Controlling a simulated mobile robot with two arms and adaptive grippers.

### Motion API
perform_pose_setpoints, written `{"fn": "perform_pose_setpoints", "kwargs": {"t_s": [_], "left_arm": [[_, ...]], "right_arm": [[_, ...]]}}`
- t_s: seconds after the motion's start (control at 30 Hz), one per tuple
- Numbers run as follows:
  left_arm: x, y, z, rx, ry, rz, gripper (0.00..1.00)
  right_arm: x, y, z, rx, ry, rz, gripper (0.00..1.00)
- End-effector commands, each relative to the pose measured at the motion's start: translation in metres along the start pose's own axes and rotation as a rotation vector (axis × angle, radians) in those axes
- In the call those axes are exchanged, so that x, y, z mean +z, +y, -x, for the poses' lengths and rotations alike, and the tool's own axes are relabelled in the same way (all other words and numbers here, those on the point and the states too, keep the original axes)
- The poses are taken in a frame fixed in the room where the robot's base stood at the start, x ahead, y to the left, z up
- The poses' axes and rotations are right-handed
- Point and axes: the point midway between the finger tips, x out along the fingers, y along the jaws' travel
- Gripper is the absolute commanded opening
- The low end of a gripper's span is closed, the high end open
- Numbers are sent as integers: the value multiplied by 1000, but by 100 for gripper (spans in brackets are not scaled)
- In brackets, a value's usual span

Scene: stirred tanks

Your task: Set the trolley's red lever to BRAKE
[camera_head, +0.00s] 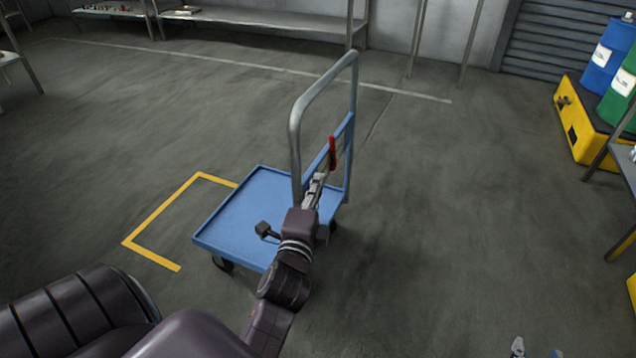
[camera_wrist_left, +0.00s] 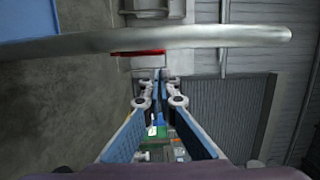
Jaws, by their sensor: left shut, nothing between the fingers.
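The blue trolley (camera_head: 262,205) stands mid-floor with an upright grey tube handle (camera_head: 296,130). Its red lever (camera_head: 332,153) stands near upright beside a blue cross panel at the handle. My left gripper (camera_head: 318,180) is shut and empty, its tips just below the lever in the head view; whether they touch it I cannot tell. In the left wrist view the handle tube (camera_wrist_left: 150,40) crosses above the shut fingers (camera_wrist_left: 160,74), and a thin red strip of the lever (camera_wrist_left: 138,52) shows under it. No BRAKE marking is readable. My right gripper (camera_head: 518,347) barely shows at the bottom edge.
A yellow floor marking (camera_head: 150,253) lies left of the trolley. A yellow pallet (camera_head: 583,125) with blue and green drums stands at the right. A shelf bench (camera_head: 260,18) lines the back wall. The floor around the trolley is mostly clear.

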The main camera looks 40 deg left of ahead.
Motion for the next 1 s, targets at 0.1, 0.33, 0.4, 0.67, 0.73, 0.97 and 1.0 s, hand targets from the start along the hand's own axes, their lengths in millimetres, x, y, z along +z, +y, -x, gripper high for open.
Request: {"fn": "perform_pose_setpoints", "kwargs": {"t_s": [0.1,0.33,0.4,0.67,0.73,0.97,1.0], "left_arm": [[-7,0,5,19,22,88,0],[-70,18,51,247,154,679,0],[-95,27,74,366,182,872,0],[-156,48,150,737,180,1307,0],[-161,50,159,778,173,1344,0],[-163,51,161,790,169,1359,0],[-163,51,161,790,169,1359,0]], "right_arm": [[0,0,0,0,0,0,21],[0,0,0,0,1,0,0],[0,0,0,-1,1,0,0],[0,0,0,-1,1,0,0],[0,0,0,-1,1,0,0],[0,0,0,-1,2,0,0],[0,0,0,-1,2,0,0]]}}
